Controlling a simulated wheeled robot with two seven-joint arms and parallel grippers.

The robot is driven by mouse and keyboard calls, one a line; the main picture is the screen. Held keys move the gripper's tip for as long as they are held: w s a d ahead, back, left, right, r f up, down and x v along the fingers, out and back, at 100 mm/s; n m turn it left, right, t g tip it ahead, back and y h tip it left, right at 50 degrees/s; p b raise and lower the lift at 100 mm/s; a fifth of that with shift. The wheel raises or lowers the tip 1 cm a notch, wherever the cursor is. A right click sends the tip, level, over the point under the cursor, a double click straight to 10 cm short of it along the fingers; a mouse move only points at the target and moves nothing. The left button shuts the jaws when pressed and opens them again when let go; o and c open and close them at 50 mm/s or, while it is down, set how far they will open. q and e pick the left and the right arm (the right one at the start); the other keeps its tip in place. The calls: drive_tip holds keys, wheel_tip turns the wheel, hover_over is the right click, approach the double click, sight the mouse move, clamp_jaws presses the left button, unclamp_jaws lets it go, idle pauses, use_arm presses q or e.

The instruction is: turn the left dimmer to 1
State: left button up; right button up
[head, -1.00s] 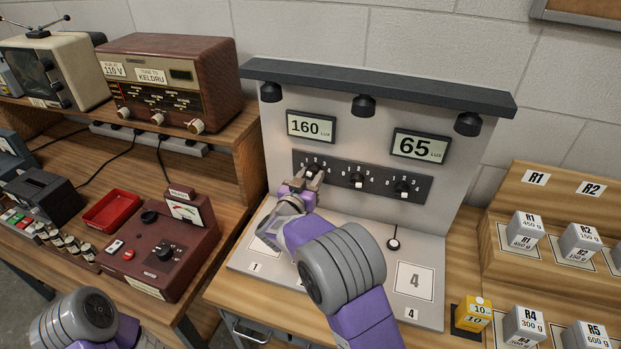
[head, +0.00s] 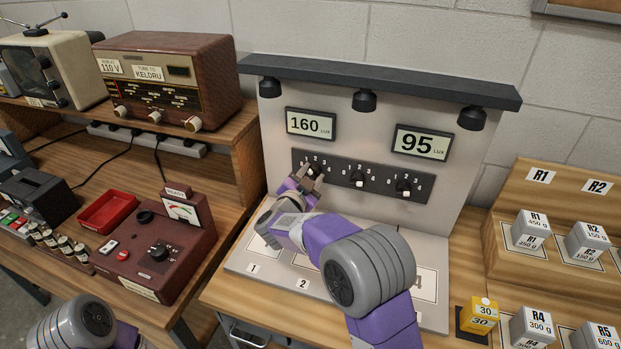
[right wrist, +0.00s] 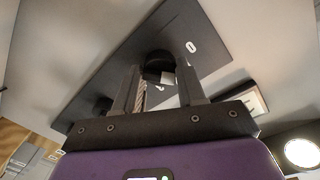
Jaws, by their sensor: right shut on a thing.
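The left dimmer (head: 314,169) is a small dark knob at the left end of the black dimmer strip (head: 333,180), with small numbers above it. My right gripper (head: 308,183) is at this knob and partly covers it, so I cannot read its setting. In the right wrist view the dark knob (right wrist: 158,63) is between the tips of the right gripper (right wrist: 160,82), which is shut on it. The middle dimmer (head: 358,179) and right dimmer (head: 403,189) have white marks and are untouched. My left gripper is outside the views.
Lamps hang from the dark hood (head: 380,87) above the panel. A yellow block (head: 481,314) reads 30. A maroon meter box (head: 165,250) stands left. My right forearm covers part of the numbered base.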

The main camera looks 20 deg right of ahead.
idle(0.4)
drive_tip(key=o, duration=1)
drive_tip(key=shift+o, duration=0.2)
drive_tip(key=p+v, duration=0.1)
drive_tip(key=v, duration=0.6)
drive_tip(key=shift+s+a, duration=0.2)
drive_tip(key=shift+a, duration=0.05)
